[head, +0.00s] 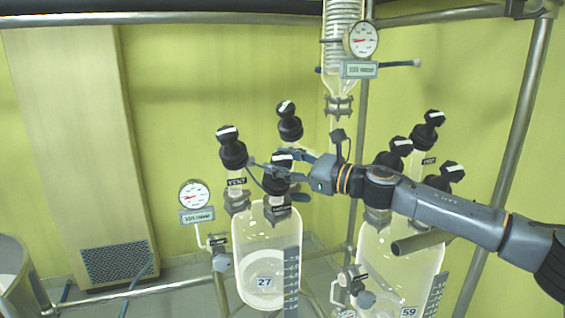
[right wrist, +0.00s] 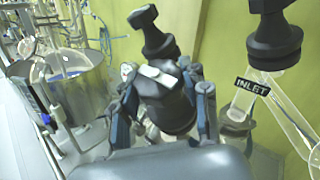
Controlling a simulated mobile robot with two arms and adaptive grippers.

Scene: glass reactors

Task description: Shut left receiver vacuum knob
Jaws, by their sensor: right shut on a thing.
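The left receiver (head: 262,245) is a clear glass vessel with a "27" tag. Several black knobs with white marks stand above it. My right gripper (head: 270,178) comes in from the right and is shut on the front knob (head: 281,158), whose label is too small to read surely. In the right wrist view this knob (right wrist: 166,88) sits between the two fingers, its white bar tilted. The VENT knob (head: 232,152) is to its left; it seems to be the one behind it in the wrist view (right wrist: 155,35). The INLET knob (right wrist: 275,42) is at the right there. My left gripper is out of view.
A second receiver (head: 400,262) tagged "59", with several knobs, stands to the right below my forearm. A gauge (head: 195,194) stands left of the left receiver, another (head: 361,39) high above. Metal posts (head: 505,150) frame the right side. A steel vat (right wrist: 80,85) shows in the wrist view.

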